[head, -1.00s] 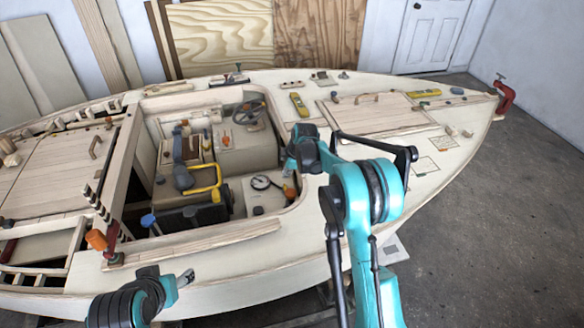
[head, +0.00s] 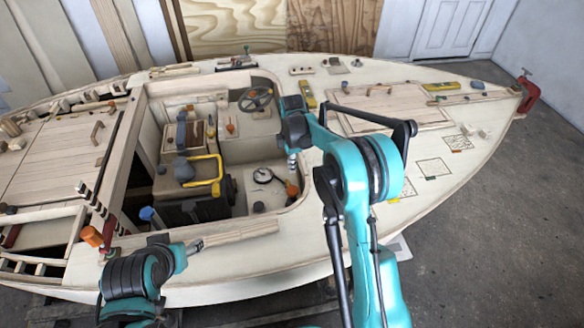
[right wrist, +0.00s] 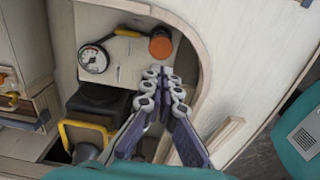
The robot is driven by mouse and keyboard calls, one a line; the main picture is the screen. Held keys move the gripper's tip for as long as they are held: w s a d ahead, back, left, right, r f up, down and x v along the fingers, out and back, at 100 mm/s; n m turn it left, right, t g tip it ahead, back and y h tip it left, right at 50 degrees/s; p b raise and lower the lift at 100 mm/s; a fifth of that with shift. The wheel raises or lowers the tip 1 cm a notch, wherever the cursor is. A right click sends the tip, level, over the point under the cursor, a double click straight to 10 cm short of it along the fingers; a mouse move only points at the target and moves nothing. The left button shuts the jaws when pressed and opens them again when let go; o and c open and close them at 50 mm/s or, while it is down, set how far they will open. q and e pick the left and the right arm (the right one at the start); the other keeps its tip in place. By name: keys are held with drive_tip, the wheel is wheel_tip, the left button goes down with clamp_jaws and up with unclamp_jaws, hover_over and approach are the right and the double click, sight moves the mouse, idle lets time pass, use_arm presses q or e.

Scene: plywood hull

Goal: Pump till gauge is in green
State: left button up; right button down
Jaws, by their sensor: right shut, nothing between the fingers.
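The round white gauge (head: 262,175) with a dark rim sits on a pale panel in the cockpit. It also shows in the right wrist view (right wrist: 93,59), with its needle and colours too small to read surely. An orange round-topped knob (right wrist: 160,44) stands right of the gauge, with a yellow-and-black piece between them. My right gripper (head: 293,172) is shut and empty, pointing down over the panel near the orange knob. In the right wrist view its fingertips (right wrist: 164,75) appear just below the knob, without clear contact. My left gripper (head: 196,246) hangs by the near hull edge, its jaws unclear.
A yellow handle (head: 216,175) on a dark box stands left of the gauge. A steering wheel (head: 255,100) is behind it. The curved cockpit rim (right wrist: 203,70) runs close to the right gripper. A blue-topped post (head: 148,214) stands at the cockpit's left.

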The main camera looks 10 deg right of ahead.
sight(292, 190)
wheel_tip(292, 190, down, 11)
drive_tip(key=b, duration=0.3)
drive_tip(key=shift+r, duration=0.1)
wheel_tip(292, 190, down, 4)
drive_tip(key=b, duration=0.2)
drive_tip(key=shift+b, duration=0.35)
drive_tip(key=shift+r, duration=0.55)
wheel_tip(292, 190, up, 11)
idle(0.6)
